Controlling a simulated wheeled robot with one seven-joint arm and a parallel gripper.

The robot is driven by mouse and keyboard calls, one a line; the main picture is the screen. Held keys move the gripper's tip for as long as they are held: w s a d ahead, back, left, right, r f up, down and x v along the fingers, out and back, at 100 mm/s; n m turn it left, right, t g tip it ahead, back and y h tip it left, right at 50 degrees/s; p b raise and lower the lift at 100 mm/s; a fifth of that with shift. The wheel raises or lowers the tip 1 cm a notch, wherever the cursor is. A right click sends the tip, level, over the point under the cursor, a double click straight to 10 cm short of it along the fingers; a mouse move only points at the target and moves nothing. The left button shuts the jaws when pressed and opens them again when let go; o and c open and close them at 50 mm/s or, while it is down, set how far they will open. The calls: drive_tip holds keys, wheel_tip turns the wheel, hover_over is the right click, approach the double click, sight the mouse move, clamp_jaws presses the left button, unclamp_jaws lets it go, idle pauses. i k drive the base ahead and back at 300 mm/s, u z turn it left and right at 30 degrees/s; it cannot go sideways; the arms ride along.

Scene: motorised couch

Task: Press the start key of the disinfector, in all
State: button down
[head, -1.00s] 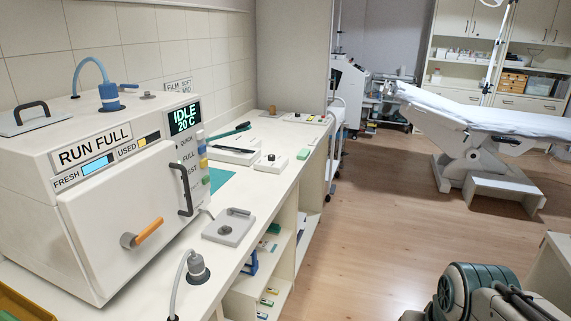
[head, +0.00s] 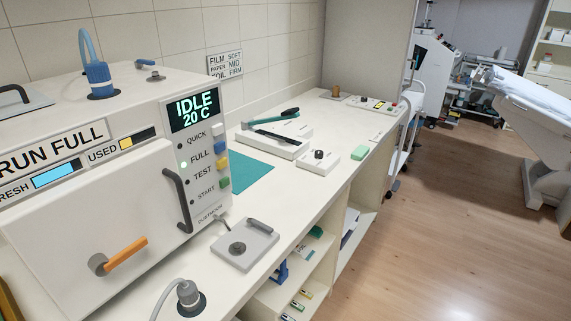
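The disinfector (head: 95,230) is the big white cabinet on the left of the counter. Its display (head: 193,109) reads "IDLE 20 C". Below it, white, blue, yellow and green keys stand in a column on the right edge, by the labels QUICK, FULL, TEST and START. The green key (head: 224,183) is the lowest, nearest to START. A small lit dot shows beside FULL. A sign on the front reads "RUN FULL". The door looks closed, with a dark bar handle (head: 178,200) and an orange lever (head: 126,256). My gripper is not in view.
On the counter, a grey plate with a knob (head: 246,244) and a hose plug (head: 188,298) stand before the disinfector. A teal mat (head: 248,173), a sealer-like device (head: 275,143) and a small box (head: 319,162) lie beyond. Open floor (head: 440,240) is on the right.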

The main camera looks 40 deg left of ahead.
sight(223, 183)
drive_tip(key=u, duration=0.65)
drive_tip(key=i, duration=0.8)
drive_tip(key=u, duration=0.85)
